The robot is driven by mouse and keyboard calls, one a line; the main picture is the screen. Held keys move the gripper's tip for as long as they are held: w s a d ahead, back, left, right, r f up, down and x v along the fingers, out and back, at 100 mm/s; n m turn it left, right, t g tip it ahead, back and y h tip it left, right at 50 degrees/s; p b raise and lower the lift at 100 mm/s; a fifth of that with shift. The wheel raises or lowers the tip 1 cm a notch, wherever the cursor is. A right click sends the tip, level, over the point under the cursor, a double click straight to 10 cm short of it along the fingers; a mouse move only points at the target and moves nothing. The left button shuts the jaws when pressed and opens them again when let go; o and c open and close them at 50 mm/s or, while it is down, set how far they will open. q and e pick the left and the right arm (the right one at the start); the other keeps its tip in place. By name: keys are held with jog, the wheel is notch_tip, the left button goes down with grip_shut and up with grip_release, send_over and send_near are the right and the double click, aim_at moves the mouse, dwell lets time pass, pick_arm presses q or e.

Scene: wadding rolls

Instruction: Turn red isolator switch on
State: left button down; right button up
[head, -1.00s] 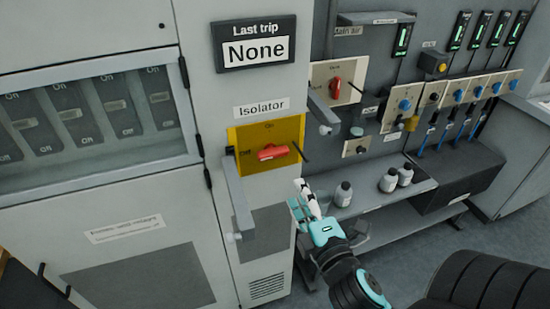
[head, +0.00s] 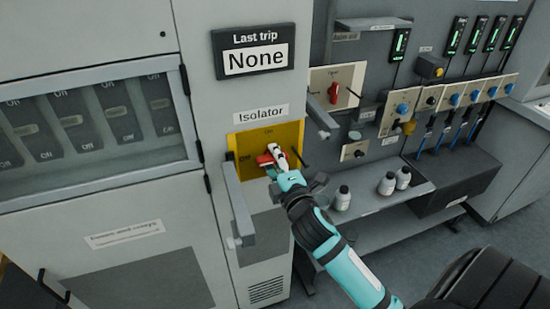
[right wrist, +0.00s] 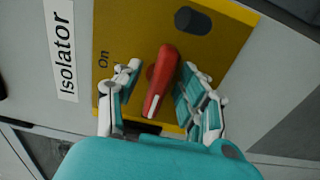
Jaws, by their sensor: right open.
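The red isolator switch (head: 264,160) sits on a yellow plate (head: 244,141) under the "Isolator" label. Its handle lies roughly level in the head view, pointing towards the "Off" mark at left; the "On" mark is at the top. My right gripper (head: 277,157) is at the switch and covers part of it. In the right wrist view the red handle (right wrist: 161,82) lies between the two open fingers (right wrist: 158,92), with a visible gap on either side. My left gripper is not in view.
A grey bracket-like bar (head: 238,203) sticks out just left of and below the yellow plate. A dark peg (right wrist: 193,20) stands out from the plate beside the switch. A second red switch (head: 334,93) and a shelf with several bottles (head: 342,198) are to the right.

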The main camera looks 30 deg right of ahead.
grip_shut()
jog(key=shift+m, duration=0.3)
jog(key=m+p, duration=0.1)
jog(key=m, duration=0.3)
jog(key=shift+f+m, duration=0.1)
jog(key=shift+m, duration=0.2)
jog(key=m+p, duration=0.1)
jog(key=m, duration=0.2)
jog(key=shift+a+m, duration=0.1)
jog(key=shift+m, duration=0.2)
jog(key=m+p, duration=0.2)
jog(key=m, duration=0.3)
jog(key=shift+f, duration=0.1)
jog(key=shift+a+f+m+p, duration=0.15)
jog(key=shift+m+p, duration=0.65)
jog(key=shift+m, duration=1.3)
